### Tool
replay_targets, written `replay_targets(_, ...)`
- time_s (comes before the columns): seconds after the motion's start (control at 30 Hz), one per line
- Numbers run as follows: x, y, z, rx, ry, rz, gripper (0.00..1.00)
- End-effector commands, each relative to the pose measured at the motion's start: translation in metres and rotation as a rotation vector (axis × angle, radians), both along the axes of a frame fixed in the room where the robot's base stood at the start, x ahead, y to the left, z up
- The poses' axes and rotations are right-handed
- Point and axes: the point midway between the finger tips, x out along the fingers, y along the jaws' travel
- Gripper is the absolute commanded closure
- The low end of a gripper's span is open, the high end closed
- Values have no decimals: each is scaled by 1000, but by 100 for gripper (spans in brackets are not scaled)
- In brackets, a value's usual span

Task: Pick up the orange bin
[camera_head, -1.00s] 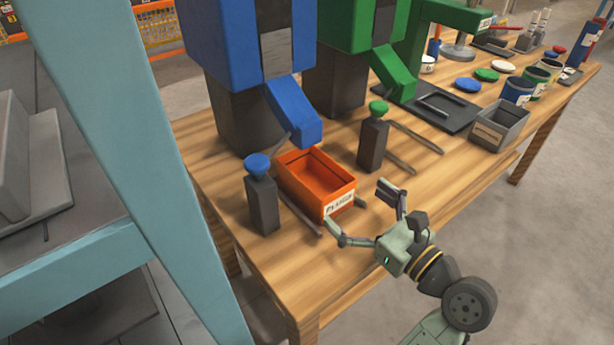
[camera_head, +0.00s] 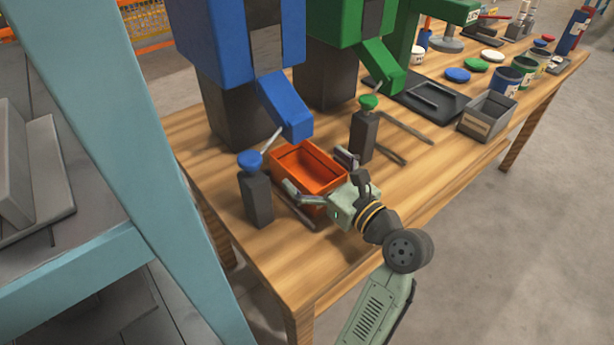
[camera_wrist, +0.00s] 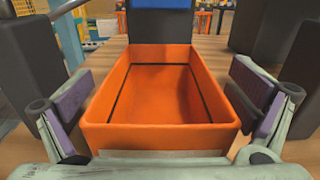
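The orange bin (camera_head: 299,161) stands upright on the wooden table, below the spout of the blue machine. It is open at the top and looks empty in the wrist view (camera_wrist: 160,138). My gripper (camera_head: 318,172) is at the bin's near end with its fingers spread, one on each side of the bin. In the wrist view the two fingers of my gripper (camera_wrist: 163,105) flank the bin's left and right walls, with a visible gap on each side. The bin's near end and its label are hidden behind my gripper in the head view.
A dark post with a blue knob (camera_head: 255,190) stands left of the bin, and one with a green knob (camera_head: 364,132) stands to its right. The blue machine (camera_head: 235,55) is behind. A grey bin (camera_head: 487,116) and several cans stand farther right. The table's front right is clear.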

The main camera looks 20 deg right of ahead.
Motion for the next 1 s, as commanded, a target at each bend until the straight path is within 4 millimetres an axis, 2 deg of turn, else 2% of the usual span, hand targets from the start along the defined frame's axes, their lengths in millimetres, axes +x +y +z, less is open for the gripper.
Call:
replay_targets(0.07,0,0,0,0,0,0,5)
replay_targets(0.77,0,0,0,0,0,0,51)
replay_targets(1.0,0,0,0,0,0,0,53)
